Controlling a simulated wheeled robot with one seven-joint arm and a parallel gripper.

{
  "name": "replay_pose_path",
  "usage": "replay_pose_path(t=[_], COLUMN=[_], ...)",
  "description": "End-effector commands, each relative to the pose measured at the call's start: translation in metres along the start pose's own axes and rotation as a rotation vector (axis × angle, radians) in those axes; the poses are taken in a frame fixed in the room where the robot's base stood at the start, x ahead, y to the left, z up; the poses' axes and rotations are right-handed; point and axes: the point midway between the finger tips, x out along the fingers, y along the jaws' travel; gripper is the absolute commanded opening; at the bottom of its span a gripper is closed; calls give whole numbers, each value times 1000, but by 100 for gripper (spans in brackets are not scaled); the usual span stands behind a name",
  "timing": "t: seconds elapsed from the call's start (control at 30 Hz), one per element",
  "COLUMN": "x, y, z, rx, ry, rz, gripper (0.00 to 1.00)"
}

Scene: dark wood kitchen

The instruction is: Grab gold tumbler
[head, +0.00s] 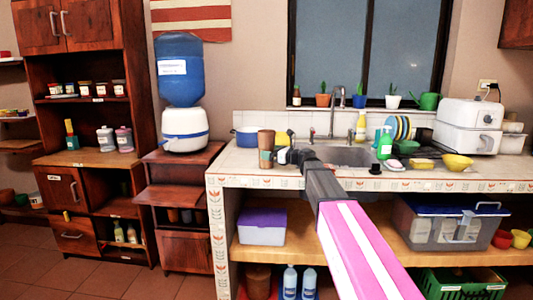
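A brownish-gold tumbler (266,138) stands upright on the left part of the tiled counter, behind a smaller teal and brown cup (265,160). My arm reaches from the lower right up over the counter edge. My gripper (290,156) is at its dark far end, just right of the two cups and a little apart from the tumbler in the picture. The fingers are small and dark, and I cannot tell whether they are open or shut. The lower part of the tumbler is hidden by the cup in front.
A blue pot (246,136) stands left of the tumbler. The sink (345,155) and faucet (335,112) lie to the right, with a green soap bottle (385,143) and a dish rack (400,128). The counter's front left corner (230,165) is clear.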

Motion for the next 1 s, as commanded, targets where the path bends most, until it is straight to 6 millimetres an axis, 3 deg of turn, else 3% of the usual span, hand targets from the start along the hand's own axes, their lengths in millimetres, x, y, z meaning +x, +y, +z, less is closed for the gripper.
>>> replay_pose_path(t=[0.13,0.4,0.6,1.0], x=[22,25,25,25], y=[-1,0,0,0], z=[-1,0,0,2], rx=[0,0,0,0], ry=[0,0,0,-2], rz=[1,-1,-1,-1], gripper=[100,100,37,37])
